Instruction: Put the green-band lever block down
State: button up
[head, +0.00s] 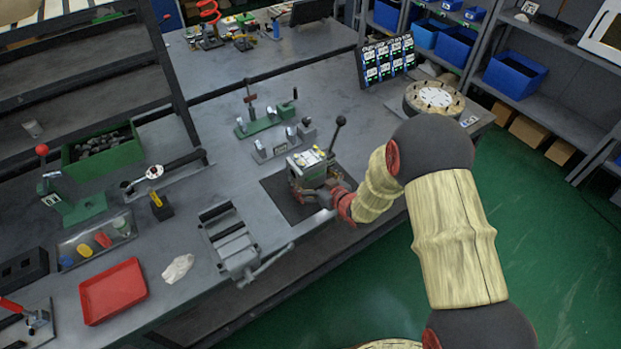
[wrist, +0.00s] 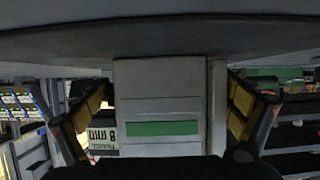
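The green-band lever block (head: 309,163) is a pale grey block with a lever ending in a black knob. In the head view it is at or just above the dark mat (head: 283,203) near the bench's front edge; I cannot tell whether it touches. My gripper (head: 318,183) is around the block from the front. The block's underside is hidden.
A grey vise (head: 232,243) stands left of the mat. Lever fixtures (head: 273,147) stand just behind the block. A round dial (head: 434,98) and a display panel (head: 386,61) are to the right. A red tray (head: 113,291) lies far left. Bare bench shows between vise and fixtures.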

jog(key=shift+o, duration=0.5)
jog(key=shift+r, duration=0.2)
jog(key=p+v, duration=0.3)
jog(key=v, duration=0.8)
jog(key=shift+d, duration=0.15)
jog(key=shift+s+d, duration=0.2)
jog(key=shift+s, duration=0.2)
